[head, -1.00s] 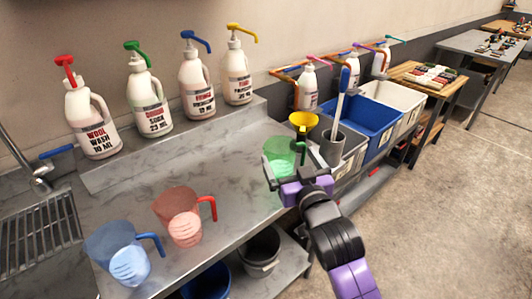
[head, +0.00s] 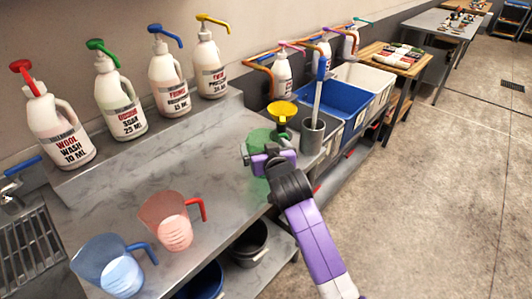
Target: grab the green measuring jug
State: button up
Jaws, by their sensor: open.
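The green measuring jug (head: 260,139) stands near the right end of the steel counter in the head view. It is translucent, and my gripper and wrist hide much of it. My gripper (head: 250,156) is at the jug, in front of it in this view, with its jaws open. I cannot tell whether the fingers are around the jug or touching it.
A red jug (head: 172,222) and a blue jug (head: 118,267) stand on the counter (head: 125,185) at the left. A yellow funnel (head: 283,112) and a grey cylinder (head: 312,134) are close behind my gripper. Several pump bottles (head: 120,102) line the raised back ledge.

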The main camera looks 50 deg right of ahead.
jog(key=shift+w+d+f, duration=0.2)
jog(key=shift+w+d, duration=0.05)
jog(key=shift+w, duration=0.2)
jog(key=c, duration=1.6)
jog(key=shift+r, duration=0.1)
